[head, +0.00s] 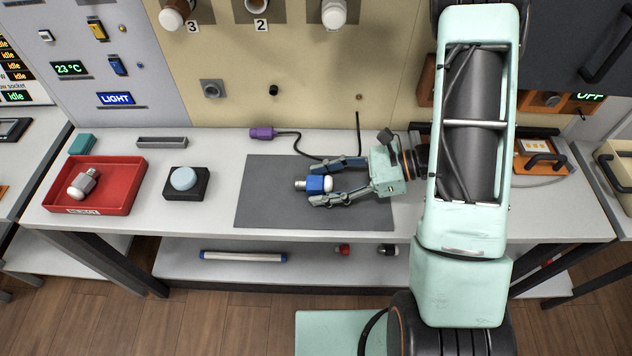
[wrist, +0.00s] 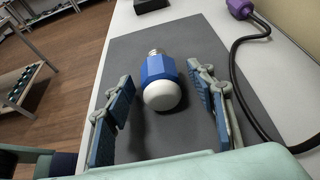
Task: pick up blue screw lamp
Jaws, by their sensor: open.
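The blue screw lamp (head: 316,185) lies on its side on the dark grey mat (head: 270,205). It has a blue body, a white rounded end and a metal screw base; in the wrist view (wrist: 157,72) the white end faces me and the screw base points away. My gripper (head: 338,183) is open, with one finger on each side of the lamp. In the wrist view the fingers (wrist: 165,105) stand apart from the lamp, with gaps on both sides. Nothing is held.
A purple plug (head: 262,133) with a black cable lies behind the mat. A red tray (head: 120,172) holding a grey and white lamp (head: 83,184) and a pale blue button (head: 184,178) on a black box stand to the left. The mat's left part is clear.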

